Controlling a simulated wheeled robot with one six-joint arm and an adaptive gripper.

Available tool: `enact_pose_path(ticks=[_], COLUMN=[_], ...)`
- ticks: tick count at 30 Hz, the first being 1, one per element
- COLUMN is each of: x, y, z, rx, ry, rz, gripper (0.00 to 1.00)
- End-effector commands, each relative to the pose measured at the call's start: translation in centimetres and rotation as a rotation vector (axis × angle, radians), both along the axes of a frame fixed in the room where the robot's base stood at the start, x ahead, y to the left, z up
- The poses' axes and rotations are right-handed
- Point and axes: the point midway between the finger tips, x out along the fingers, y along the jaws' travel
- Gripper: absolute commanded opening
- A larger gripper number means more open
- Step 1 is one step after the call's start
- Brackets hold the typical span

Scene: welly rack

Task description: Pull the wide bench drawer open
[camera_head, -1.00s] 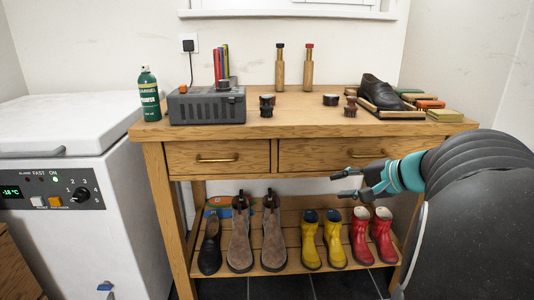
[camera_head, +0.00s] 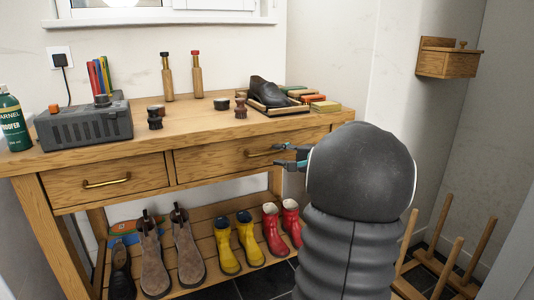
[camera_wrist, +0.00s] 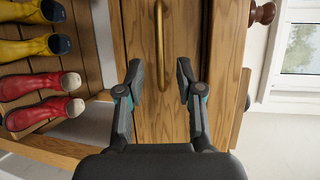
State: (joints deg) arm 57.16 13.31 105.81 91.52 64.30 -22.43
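The wide bench drawer (camera_head: 215,160) is the right of two wooden drawers under the bench top and looks flush with the front. Its brass bar handle (camera_head: 258,154) is partly behind my fingers in the head view. In the wrist view the handle (camera_wrist: 160,35) runs up and down the picture, in front of the drawer face (camera_wrist: 200,40). My gripper (camera_wrist: 160,68) is open and empty, with its fingers on either side of the handle's line. The fingertips look just short of most of the handle; contact cannot be told. My gripper (camera_head: 280,155) is largely hidden by my arm in the head view.
A narrower drawer (camera_head: 70,190) is to the left. Boots, including red wellies (camera_head: 272,230), stand on the low slatted shelf. The bench top (camera_head: 200,125) holds a grey box, brushes and a black shoe. A wooden rack (camera_head: 440,265) stands on the floor at right.

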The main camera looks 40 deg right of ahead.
Motion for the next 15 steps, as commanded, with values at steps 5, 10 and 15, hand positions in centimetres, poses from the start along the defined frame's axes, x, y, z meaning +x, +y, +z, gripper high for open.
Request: enact_pose_path(ticks=[5,10,15], x=[3.0,4.8,5.5], y=[0.6,0.9,1.0], z=[-0.5,-0.9,-1.0], rx=[0.001,0.0,-0.001], ry=[0.001,0.0,0.0], rz=[0.004,0.002,0.001], gripper=[0.36,0.36,0.36])
